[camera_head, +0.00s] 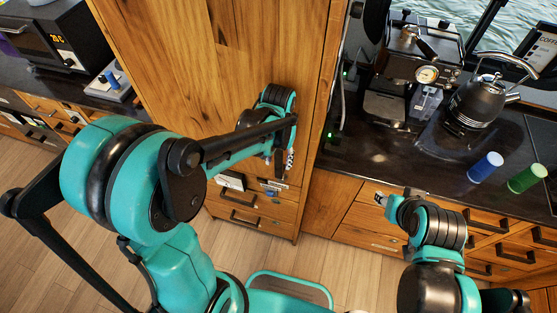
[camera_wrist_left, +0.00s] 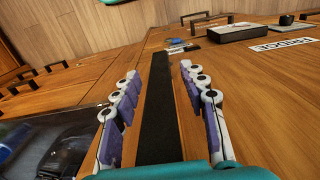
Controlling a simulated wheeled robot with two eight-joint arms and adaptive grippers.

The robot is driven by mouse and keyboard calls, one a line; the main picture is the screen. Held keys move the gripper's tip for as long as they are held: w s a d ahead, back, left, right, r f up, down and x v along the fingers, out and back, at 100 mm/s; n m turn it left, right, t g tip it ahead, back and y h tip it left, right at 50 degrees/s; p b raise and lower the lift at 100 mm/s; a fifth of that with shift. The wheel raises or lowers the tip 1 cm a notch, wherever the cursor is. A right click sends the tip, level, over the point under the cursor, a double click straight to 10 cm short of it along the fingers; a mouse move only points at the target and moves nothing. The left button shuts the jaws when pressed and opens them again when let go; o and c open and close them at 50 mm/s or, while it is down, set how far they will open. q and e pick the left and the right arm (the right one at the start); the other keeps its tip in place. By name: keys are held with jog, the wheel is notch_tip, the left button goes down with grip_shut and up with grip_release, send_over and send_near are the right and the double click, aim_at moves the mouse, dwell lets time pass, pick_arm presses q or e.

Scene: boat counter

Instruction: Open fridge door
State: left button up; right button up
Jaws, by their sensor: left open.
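The fridge door (camera_head: 240,50) is a tall wooden panel in the middle of the head view and looks closed. In the left wrist view its wooden face (camera_wrist_left: 245,115) carries a white FRIDGE label (camera_wrist_left: 284,46). A long black handle (camera_wrist_left: 158,125) runs up between the fingers of my left gripper (camera_wrist_left: 158,72). The gripper is open, with a purple-padded finger on each side of the bar and gaps beside it. In the head view my left gripper (camera_head: 288,160) is at the door front, partly hidden by its wrist. My right gripper (camera_head: 381,199) is near the right-hand drawers, its fingers too small to read.
Wooden drawers (camera_head: 250,208) with black handles lie below the door. The dark counter (camera_head: 350,165) at right holds an espresso machine (camera_head: 420,75), a kettle (camera_head: 478,103), a blue cup (camera_head: 485,167) and a green cup (camera_head: 527,178). A microwave (camera_head: 55,38) stands at left. Floor (camera_head: 40,180) shows at left.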

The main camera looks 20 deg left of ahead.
pick_arm(q)
jog(key=shift+s+f, duration=0.1)
jog(key=shift+f, duration=0.05)
grip_shut()
jog(key=shift+s, duration=0.1)
